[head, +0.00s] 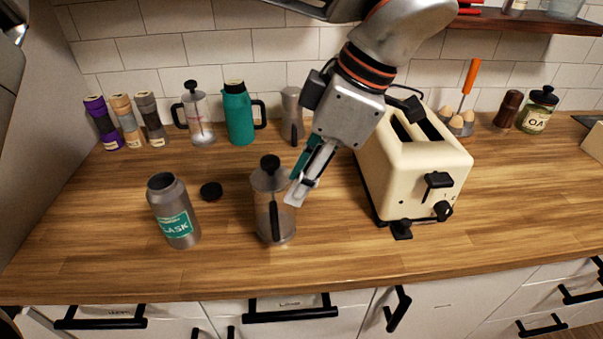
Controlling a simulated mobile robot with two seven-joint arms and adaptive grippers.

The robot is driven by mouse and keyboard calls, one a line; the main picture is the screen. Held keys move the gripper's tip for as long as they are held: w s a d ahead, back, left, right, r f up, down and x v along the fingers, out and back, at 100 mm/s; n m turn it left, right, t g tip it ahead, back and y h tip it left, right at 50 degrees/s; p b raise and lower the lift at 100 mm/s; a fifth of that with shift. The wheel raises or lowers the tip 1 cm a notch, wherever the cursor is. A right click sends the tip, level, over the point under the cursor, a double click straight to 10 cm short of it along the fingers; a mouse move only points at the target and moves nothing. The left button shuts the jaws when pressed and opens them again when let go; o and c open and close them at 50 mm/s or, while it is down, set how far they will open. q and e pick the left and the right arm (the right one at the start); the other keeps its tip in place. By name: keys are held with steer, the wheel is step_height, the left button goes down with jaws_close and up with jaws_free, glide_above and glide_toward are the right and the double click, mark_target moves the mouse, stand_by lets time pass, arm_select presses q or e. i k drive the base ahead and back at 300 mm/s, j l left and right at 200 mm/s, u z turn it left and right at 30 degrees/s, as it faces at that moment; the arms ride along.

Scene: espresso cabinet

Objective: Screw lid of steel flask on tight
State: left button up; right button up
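The steel flask (173,212), grey with a green label, stands upright and open-topped on the wooden counter at the left. A small black round lid (211,191) lies flat on the counter just right of the flask, apart from it.
A cream toaster (415,165) stands right of my gripper. Along the back wall stand several spice grinders (127,121), another French press (198,115), a green jug (238,114) and a moka-like grey pot (291,110). The counter in front of the lid is clear.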

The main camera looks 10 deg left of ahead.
mark_target(168, 197)
steer(key=k, duration=1)
